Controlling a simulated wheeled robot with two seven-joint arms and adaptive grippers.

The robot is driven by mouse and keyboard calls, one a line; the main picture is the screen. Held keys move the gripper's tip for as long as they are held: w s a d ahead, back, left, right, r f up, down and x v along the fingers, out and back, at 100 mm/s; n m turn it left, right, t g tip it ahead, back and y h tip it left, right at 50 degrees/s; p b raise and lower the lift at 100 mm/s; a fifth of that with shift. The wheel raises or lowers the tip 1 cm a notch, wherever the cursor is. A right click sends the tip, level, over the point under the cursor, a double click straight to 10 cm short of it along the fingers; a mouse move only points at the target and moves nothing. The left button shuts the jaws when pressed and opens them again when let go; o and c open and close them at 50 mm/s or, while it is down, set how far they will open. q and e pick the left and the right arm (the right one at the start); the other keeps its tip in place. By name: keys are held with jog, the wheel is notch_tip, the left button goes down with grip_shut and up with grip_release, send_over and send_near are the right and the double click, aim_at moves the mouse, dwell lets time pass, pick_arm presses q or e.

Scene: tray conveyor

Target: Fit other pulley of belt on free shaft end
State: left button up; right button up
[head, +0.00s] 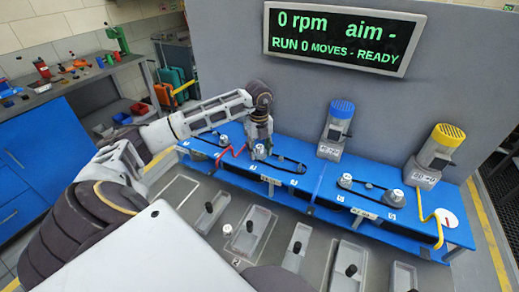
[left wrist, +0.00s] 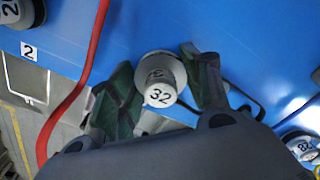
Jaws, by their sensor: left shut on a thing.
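My left gripper (head: 259,146) reaches down over the blue bench and is shut on a grey pulley (head: 259,154). In the left wrist view its green-padded fingers stand on both sides of this pulley (left wrist: 160,94), which is marked 32. A black belt (head: 288,160) runs along the bench beside it. Another grey pulley (head: 223,140) stands to its left, near a red bent rod (head: 234,152). The shaft under the held pulley is hidden, so I cannot tell whether it is seated. My right gripper is not in view.
A second belt pair has pulleys (head: 345,180) and (head: 394,197) further right. A blue-capped motor (head: 337,128) and a yellow-capped motor (head: 437,150) stand behind. Grey trays (head: 257,228) with black knobs lie in front. The display (head: 345,38) reads 0 rpm.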

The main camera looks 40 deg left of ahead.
aim_at(259, 146)
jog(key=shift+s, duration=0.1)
pick_arm(q)
jog(key=shift+f, duration=0.4)
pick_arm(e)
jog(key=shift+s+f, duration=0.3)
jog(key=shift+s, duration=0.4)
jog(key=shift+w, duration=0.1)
pick_arm(q)
jog(key=shift+f+b, duration=0.1)
jog(key=shift+b, duration=0.2)
jog(key=o, duration=1.2)
jog(key=shift+c, duration=0.2)
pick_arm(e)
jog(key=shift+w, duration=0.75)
pick_arm(q)
jog(key=shift+r, duration=6.05)
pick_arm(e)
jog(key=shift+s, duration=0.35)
